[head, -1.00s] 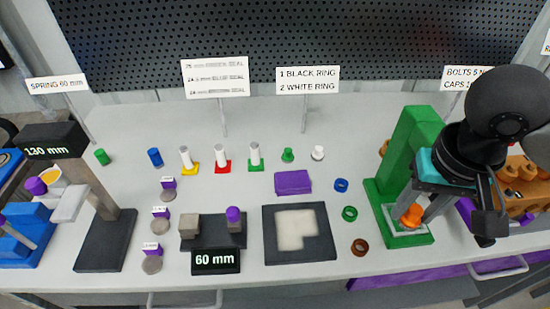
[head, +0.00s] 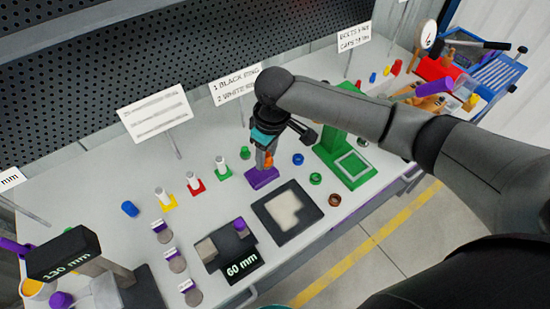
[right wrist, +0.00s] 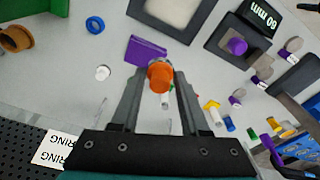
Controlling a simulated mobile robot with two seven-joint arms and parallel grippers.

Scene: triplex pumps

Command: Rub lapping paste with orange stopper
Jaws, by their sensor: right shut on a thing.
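My right gripper (head: 265,157) is shut on the orange stopper (head: 268,163). The stopper also shows between the fingertips in the right wrist view (right wrist: 160,77). In the head view the gripper is over the purple block (head: 261,178), left of the green stand. I cannot tell the exact height of the stopper above the block. The beige lapping paste patch (head: 284,211) lies on a dark square plate (head: 314,211), in front of and to the right of the gripper, apart from the stopper. My left gripper is not in view.
The green stand (head: 330,158) has an empty square base. White pegs on coloured bases stand behind.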

